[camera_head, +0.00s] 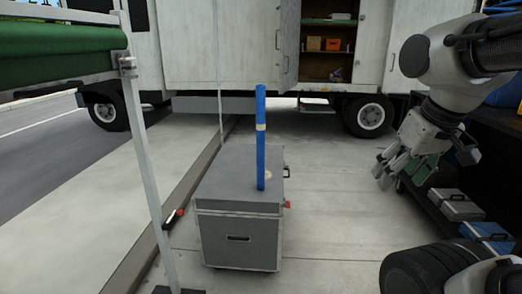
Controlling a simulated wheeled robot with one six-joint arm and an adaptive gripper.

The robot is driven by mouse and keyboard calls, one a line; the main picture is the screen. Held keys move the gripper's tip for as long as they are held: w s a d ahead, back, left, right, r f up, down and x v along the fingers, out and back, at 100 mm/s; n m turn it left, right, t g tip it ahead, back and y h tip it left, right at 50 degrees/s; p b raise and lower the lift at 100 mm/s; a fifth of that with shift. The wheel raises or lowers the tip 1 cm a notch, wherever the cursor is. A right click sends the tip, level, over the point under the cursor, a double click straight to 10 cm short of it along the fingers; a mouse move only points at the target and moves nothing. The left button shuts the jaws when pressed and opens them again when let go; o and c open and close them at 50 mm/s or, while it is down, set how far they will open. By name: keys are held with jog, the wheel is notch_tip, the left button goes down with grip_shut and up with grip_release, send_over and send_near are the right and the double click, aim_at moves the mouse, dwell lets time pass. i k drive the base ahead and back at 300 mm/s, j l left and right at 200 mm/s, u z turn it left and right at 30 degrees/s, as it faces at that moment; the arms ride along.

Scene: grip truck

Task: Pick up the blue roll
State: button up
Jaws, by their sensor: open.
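The blue roll (260,140) is a tall thin blue tube with a pale band near its upper part. It stands upright on the top of a grey case (226,176), towards the right side of the lid. My gripper (387,172) is at the right, open and empty, pointing down and to the left. It is well apart from the roll, to its right in the picture. The roll is fully visible.
A white truck (240,45) with an open cupboard stands behind. A metal pole frame with green rolls (60,50) is at left. Small cases (455,204) lie on a low dark shelf at right. The pavement between the grey case and my gripper is clear.

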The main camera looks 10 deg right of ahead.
aim_at(260, 89)
jog(key=i+j+z, duration=0.25)
jog(key=i+j, duration=0.4)
jog(key=i+j+z, duration=0.25)
jog(key=i+j, duration=0.45)
jog(key=j, duration=0.1)
